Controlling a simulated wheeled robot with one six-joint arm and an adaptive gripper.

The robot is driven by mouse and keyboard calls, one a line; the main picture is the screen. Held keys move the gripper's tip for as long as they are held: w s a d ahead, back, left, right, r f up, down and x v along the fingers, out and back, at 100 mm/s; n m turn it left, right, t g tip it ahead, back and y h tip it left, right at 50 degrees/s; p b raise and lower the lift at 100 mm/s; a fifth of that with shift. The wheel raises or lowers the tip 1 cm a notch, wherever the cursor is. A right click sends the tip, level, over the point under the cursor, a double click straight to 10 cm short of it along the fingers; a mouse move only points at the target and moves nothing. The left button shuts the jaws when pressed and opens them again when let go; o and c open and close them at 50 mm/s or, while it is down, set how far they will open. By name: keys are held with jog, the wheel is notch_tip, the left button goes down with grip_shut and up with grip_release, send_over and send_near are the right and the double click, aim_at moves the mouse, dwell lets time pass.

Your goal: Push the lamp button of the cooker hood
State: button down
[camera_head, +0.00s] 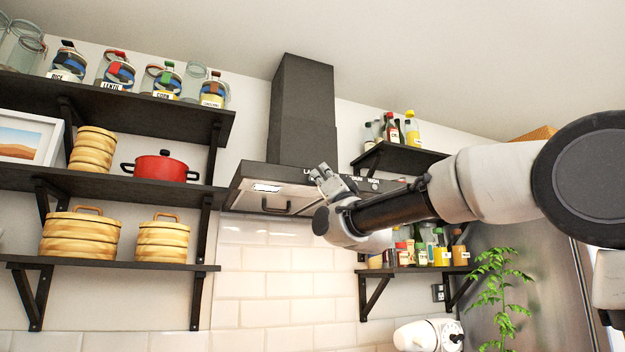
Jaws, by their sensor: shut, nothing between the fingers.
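The lamp button itself is hidden or too small to tell behind the fingers. I cannot tell whether the fingertips touch the hood.
A lit panel (267,187) and a handle-like bar (276,207) are on the hood's underside. Shelves at left hold jars, a red pot (160,167) and wooden boxes. Shelves at right hold bottles (412,128) and spice jars. A green plant (497,290) stands lower right.

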jog(key=shift+w+a, duration=0.15)
jog(key=shift+w, duration=0.25)
dwell(0.3)
jog(key=shift+s+d, duration=0.3)
jog(key=shift+s, duration=0.55)
jog(key=shift+s+d, duration=0.3)
jog(key=shift+s, duration=0.65)
jog(key=shift+s+d, duration=0.3)
jog(key=shift+s, duration=0.65)
jog(key=shift+s+d, duration=0.3)
jog(key=shift+s, duration=0.65)
